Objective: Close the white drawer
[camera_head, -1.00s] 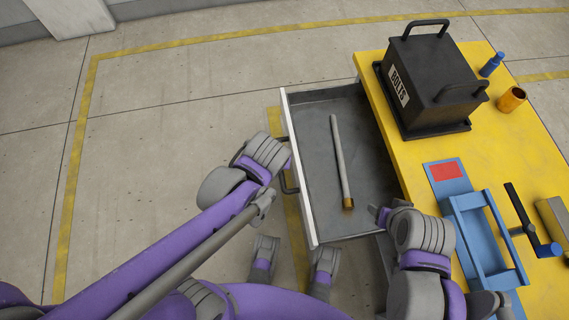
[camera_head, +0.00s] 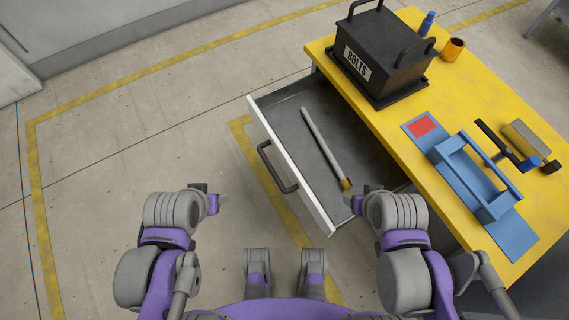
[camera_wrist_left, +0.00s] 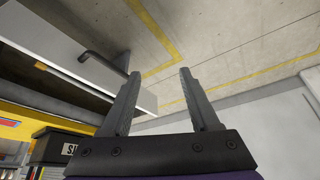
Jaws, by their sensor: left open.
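The white drawer (camera_head: 316,204) stands pulled out from the yellow workbench, with its dark grey inside showing. Its dark bar handle (camera_head: 272,170) is on the white front. A grey rod (camera_head: 321,142) with a brass-coloured end lies in the drawer. My left gripper (camera_head: 212,196) is open and empty, left of the drawer front and apart from the handle. In the left wrist view its two fingers (camera_wrist_left: 158,95) are spread, with the white drawer front (camera_wrist_left: 65,35) and handle (camera_wrist_left: 103,62) to their left. My right gripper (camera_head: 354,200) is by the drawer's near right corner; its fingers are mostly hidden.
The yellow workbench (camera_head: 458,190) carries a black BOLTS box (camera_head: 385,50), a blue bottle (camera_head: 427,23), an orange cup (camera_head: 453,49), a blue fixture (camera_head: 475,180) and a black-handled tool (camera_head: 497,143). The floor left of the drawer is clear.

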